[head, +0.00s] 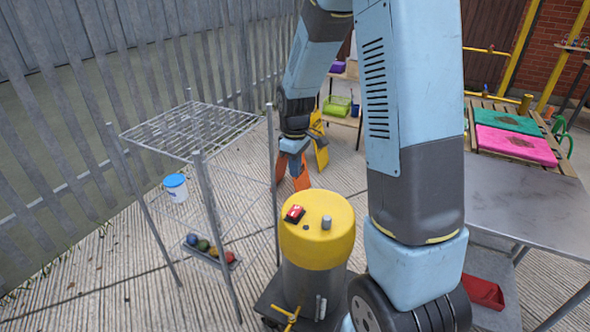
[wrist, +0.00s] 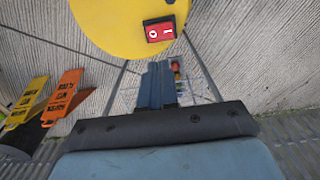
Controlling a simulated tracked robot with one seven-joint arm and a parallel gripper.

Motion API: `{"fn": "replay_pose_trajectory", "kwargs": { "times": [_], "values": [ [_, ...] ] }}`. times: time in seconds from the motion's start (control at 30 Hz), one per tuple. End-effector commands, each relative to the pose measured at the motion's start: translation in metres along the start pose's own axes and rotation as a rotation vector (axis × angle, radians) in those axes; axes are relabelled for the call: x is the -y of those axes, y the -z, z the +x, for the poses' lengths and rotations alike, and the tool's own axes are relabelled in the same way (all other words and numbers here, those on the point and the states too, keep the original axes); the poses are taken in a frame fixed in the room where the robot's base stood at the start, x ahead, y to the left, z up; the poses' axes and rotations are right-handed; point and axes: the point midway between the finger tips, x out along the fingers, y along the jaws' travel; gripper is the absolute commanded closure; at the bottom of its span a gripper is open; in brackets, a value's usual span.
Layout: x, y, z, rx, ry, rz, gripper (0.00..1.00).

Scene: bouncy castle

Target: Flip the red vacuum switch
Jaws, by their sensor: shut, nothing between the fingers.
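The red switch (head: 293,214) sits on the yellow lid (head: 330,243) of the grey vacuum (head: 310,285), left of a short grey post. In the wrist view the red switch (wrist: 160,29) shows white marks like 0 and 1; I cannot tell which side is pressed. My gripper (wrist: 158,66) is shut and empty, its fingers together and pointing toward the lid, apart from the switch in the picture. In the head view my gripper (head: 293,163) hangs beyond the vacuum, before orange and yellow pieces; its tips are hard to make out there.
A wire rack (head: 190,130) stands left of the vacuum, with a white-blue bucket (head: 175,187) and several balls (head: 204,245) low down. Orange (wrist: 65,95) and yellow (wrist: 27,102) ramp-like pieces stand behind. A metal table (head: 530,205) is at right.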

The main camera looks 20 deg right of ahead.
Motion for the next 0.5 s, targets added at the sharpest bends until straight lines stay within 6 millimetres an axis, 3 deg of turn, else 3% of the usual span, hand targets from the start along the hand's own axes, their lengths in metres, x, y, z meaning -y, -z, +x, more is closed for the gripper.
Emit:
{"fn": "replay_pose_trajectory", "kwargs": {
  "times": [0.2, 0.5],
  "values": [
    [0.016, -0.002, 0.002, 0.0, 0.001, 0.0, 1.0],
    [0.015, -0.002, 0.005, 0.0, 0.002, 0.001, 1.0]
  ]
}}
